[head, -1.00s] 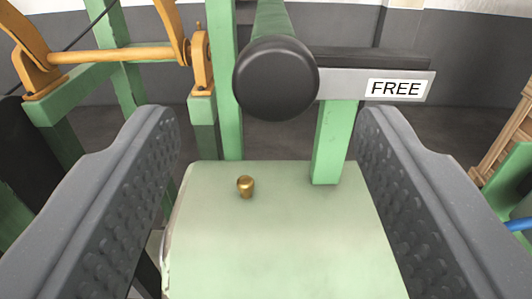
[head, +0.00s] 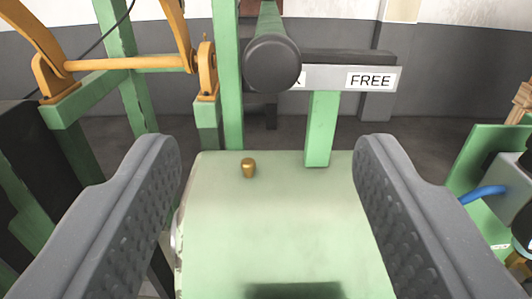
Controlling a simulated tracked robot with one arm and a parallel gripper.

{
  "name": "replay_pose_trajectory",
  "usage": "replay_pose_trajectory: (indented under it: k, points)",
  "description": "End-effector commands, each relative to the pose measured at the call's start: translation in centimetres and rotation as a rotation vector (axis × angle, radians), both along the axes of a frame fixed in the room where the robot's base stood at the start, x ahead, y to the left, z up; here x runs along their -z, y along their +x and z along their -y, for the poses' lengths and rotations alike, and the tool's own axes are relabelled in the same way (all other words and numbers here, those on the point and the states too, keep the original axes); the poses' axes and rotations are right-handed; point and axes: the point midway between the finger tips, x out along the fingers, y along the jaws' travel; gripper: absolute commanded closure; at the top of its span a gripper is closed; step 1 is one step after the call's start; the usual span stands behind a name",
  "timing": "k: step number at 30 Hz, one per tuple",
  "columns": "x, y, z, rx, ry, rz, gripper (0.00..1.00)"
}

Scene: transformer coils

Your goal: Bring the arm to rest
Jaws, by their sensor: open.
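My gripper (head: 268,165) is open, with its two dark grey padded jaws wide apart on the left and right of the view. Nothing is between the jaws. Beyond and below them is a pale green machine top (head: 270,225) with a small brass knob (head: 248,167) on it. A dark patch, perhaps a shadow, lies on the green top at the bottom of the view.
A black round-ended bar (head: 272,63) sticks out towards me above the green top. Behind it is a plate marked FREE (head: 371,80) on a green post (head: 320,128). An orange bracket and rod (head: 130,63) stand at left. A grey box with a blue cable (head: 484,193) is at right.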

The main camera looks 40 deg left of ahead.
Motion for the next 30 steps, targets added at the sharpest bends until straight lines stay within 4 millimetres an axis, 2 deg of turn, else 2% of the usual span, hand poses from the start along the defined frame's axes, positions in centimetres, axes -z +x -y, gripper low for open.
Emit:
replay_pose_trajectory:
  k: [4, 7, 11, 12, 14, 18, 21, 24, 30]
  points:
    - [-0.3, 0.4, 0.7, 0.019, -0.006, -0.001, 0.45]
    - [-1.6, 1.5, 3.2, 0.085, -0.025, -0.004, 0.45]
    - [-4.7, 3.0, 9.3, 0.235, -0.060, -0.031, 0.45]
    - [-5.8, 3.2, 11.4, 0.285, -0.069, -0.045, 0.45]
    - [-7.7, 3.0, 14.3, 0.355, -0.075, -0.063, 0.45]
    - [-11.4, 1.2, 19.8, 0.489, -0.080, -0.124, 0.45]
    - [-13.8, -0.9, 22.4, 0.554, -0.077, -0.159, 0.45]
    - [-15.7, -3.0, 23.7, 0.593, -0.071, -0.183, 0.45]
    - [-17.0, -5.0, 24.5, 0.621, -0.072, -0.218, 0.45]
